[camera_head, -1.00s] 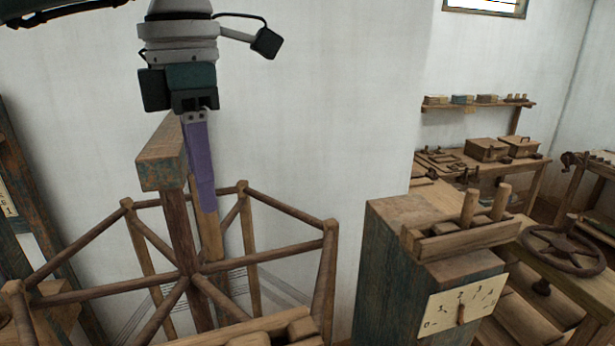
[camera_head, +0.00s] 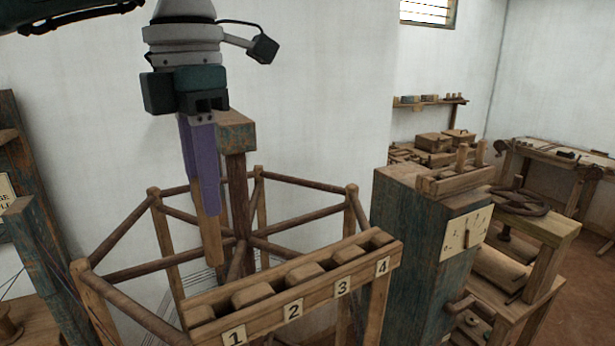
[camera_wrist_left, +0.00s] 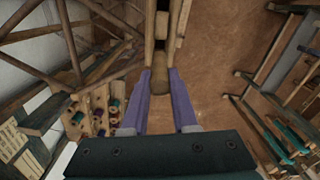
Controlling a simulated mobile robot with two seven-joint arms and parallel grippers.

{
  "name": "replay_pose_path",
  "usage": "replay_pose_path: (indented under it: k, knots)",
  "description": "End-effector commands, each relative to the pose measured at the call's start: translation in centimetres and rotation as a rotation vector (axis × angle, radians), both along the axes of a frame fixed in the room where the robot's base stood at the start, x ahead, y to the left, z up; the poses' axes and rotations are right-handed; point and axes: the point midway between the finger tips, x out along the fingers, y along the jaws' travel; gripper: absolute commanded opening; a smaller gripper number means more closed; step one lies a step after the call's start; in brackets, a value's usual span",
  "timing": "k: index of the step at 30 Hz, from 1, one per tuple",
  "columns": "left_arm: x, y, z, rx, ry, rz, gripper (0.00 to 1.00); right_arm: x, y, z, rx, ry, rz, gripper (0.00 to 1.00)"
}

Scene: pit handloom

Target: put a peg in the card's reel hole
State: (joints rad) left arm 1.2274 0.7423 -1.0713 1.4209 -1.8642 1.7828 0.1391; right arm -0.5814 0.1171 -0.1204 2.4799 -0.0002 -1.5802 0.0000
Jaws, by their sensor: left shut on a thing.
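My left gripper (camera_head: 205,204) has purple fingers and points down, shut on a wooden peg (camera_head: 212,240). The peg hangs below the fingertips, in front of the wooden reel frame (camera_head: 135,233) in the head view. In the left wrist view, the peg (camera_wrist_left: 160,78) shows between the fingertips. A pale card (camera_head: 466,233) with marks and a small pointer is on the front of the blue cabinet, well right of the gripper. Another card (camera_head: 6,193) with lettering is cut off at the left edge. I cannot make out a reel hole. My right gripper is out of view.
A wooden rack (camera_head: 340,278) numbered 1 to 4 stands in front of the reel frame. The blue cabinet (camera_head: 413,225) carries a holder with two upright pegs (camera_head: 470,156). A wooden post (camera_head: 236,133) rises behind my gripper. Benches stand at the right.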

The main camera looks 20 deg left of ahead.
Motion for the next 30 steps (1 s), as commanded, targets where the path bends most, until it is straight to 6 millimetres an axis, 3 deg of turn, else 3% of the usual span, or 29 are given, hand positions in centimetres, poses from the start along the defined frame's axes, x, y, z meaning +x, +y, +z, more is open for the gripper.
replay_pose_path:
  k: [30]
  knots:
    - [0.0, 0.0, -7.7, 0.000, 0.001, -0.001, 0.00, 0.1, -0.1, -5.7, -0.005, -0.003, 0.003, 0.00]
